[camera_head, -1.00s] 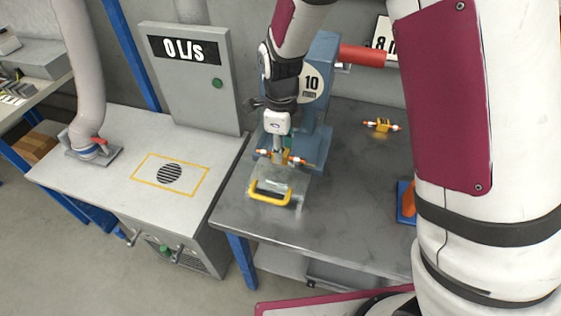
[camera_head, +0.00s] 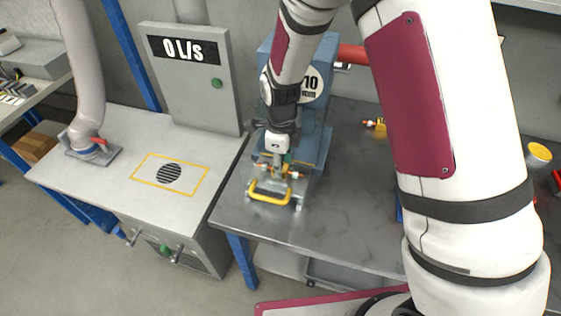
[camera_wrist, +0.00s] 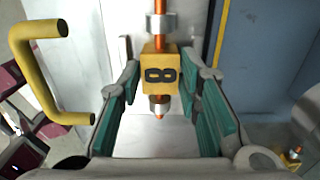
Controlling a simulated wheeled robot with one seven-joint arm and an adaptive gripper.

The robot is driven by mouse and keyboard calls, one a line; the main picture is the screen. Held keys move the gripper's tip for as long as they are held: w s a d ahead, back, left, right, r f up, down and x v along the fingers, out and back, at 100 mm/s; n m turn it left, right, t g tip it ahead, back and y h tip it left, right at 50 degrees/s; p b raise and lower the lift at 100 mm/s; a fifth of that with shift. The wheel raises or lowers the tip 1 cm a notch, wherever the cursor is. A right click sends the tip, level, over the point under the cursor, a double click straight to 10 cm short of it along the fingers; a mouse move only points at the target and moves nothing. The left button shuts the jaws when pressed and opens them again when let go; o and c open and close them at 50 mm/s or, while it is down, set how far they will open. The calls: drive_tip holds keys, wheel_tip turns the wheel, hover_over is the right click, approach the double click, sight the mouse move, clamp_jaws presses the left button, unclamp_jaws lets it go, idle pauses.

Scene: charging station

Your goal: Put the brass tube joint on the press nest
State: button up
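The brass tube joint (camera_wrist: 160,68) is a brass block marked 8 with copper tube ends running through it. Whether the joint touches the nest is hidden.
The blue press (camera_head: 318,130) stands right behind my gripper. A second, similar joint (camera_head: 374,125) lies on the grey table (camera_head: 330,215), partly behind my arm. A grey cabinet (camera_head: 205,85) and a bench with a yellow-outlined vent (camera_head: 169,173) are on the left.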

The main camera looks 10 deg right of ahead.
drive_tip(key=shift+o, duration=0.9)
wheel_tip(320, 180, up, 12)
drive_tip(key=shift+r, duration=0.2)
drive_tip(key=shift+s, duration=0.1)
